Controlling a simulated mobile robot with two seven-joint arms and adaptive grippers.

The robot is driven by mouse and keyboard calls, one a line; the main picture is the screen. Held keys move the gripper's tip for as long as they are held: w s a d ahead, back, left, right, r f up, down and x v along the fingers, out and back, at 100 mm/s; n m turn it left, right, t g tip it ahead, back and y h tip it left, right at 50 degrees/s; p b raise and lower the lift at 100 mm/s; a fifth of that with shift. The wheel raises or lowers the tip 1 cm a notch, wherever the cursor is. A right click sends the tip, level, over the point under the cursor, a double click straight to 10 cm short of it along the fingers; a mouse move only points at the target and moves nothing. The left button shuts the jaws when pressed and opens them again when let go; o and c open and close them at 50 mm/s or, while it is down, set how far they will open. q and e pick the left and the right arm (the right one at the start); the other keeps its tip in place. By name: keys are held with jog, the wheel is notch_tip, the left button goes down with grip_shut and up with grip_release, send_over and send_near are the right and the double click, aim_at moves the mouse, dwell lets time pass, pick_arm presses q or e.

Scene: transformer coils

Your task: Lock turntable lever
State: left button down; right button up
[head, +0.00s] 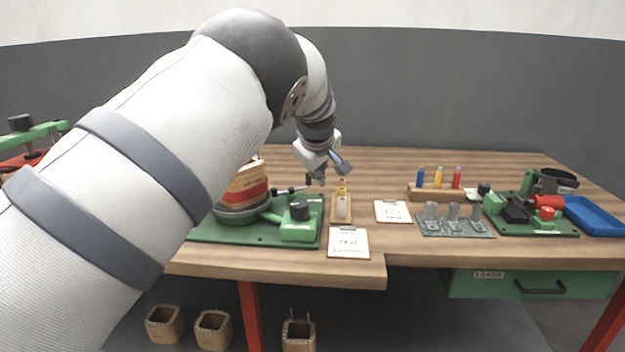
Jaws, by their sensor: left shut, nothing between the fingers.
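The turntable (240,213) sits on a green base plate (258,236) at the left of the bench, with a tan and red coil (246,186) on it. My left arm hides its left part. A lever (294,189) with a dark rod sticks out to the right of the turntable. A green block with a black knob (299,210) stands on the plate's front right. My left gripper (332,180) is shut and empty, above the bench just right of the lever's end. I cannot tell whether it touches the lever. My right gripper is not in view.
A small wooden stand (341,212) is just below my left gripper. White cards (348,242) lie nearby. Right are a rack of coloured pegs (438,193), a grey plate with cylinders (455,222), a green fixture (535,215) and a blue tray (597,216). Wooden cores (212,330) stand below.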

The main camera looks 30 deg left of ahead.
pick_arm(q)
jog(key=shift+s+d+r, duration=0.15)
jog(key=shift+d+r, duration=0.35)
jog(key=shift+r, duration=0.25)
jog(key=shift+s+d+r, duration=0.15)
jog(key=shift+d+r, duration=0.3)
jog(key=shift+r, duration=0.25)
jog(key=shift+s+d+r, duration=0.15)
jog(key=shift+d+r, duration=0.35)
jog(key=shift+r, duration=0.25)
